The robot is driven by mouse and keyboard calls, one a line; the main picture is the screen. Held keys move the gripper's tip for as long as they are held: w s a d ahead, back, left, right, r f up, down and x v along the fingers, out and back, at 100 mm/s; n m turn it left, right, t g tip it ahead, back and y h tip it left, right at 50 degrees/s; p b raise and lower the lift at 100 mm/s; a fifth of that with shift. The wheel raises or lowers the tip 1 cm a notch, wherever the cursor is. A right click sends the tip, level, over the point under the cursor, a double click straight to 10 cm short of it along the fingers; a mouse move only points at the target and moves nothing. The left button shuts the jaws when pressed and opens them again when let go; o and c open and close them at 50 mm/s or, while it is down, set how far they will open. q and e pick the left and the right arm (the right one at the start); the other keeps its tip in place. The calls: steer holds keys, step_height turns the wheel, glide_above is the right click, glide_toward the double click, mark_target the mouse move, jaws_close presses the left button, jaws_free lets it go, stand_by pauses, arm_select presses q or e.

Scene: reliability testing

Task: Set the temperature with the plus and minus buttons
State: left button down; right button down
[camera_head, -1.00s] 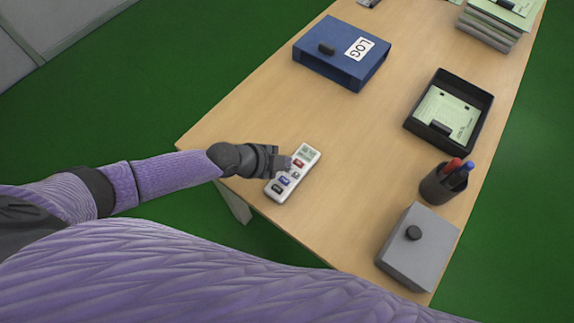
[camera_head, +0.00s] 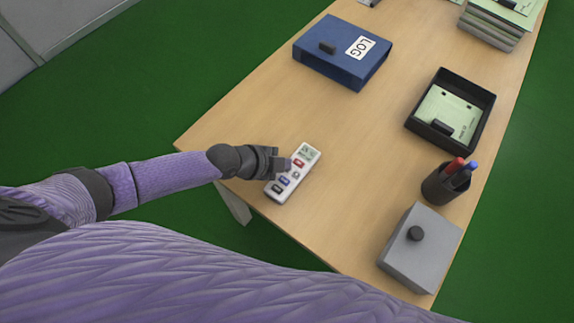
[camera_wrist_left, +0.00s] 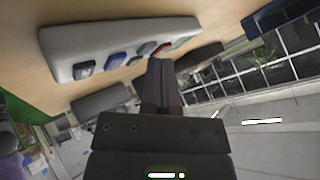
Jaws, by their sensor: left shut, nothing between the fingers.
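A white remote-like controller (camera_head: 285,190) lies on the table near its front left edge. It has a small greenish display (camera_head: 306,151) at its far end and several buttons, among them a red button (camera_head: 299,162) and a blue button (camera_head: 284,180). My left gripper (camera_head: 286,164) is shut and empty, its fingertips over the controller close to the red button. In the left wrist view the shut fingers (camera_wrist_left: 160,75) point at the controller (camera_wrist_left: 110,42) near its red button; whether they touch it I cannot tell. My right gripper is not in view.
A blue LOG binder (camera_head: 318,65) lies further back on the table (camera_head: 350,140). A black tray (camera_head: 488,108), a black pen cup (camera_head: 436,187) and a grey box with a knob (camera_head: 440,237) stand along the right side. The table's middle is clear.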

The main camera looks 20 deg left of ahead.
arm_select(q)
steer(key=shift+f+b, duration=0.3)
steer(key=shift+f, duration=0.05)
stand_by(0.5)
steer(key=shift+r+p, duration=0.6)
steer(key=shift+r, duration=0.2)
step_height(320, 180, up, 5)
steer(key=p, duration=0.4)
stand_by(3.1)
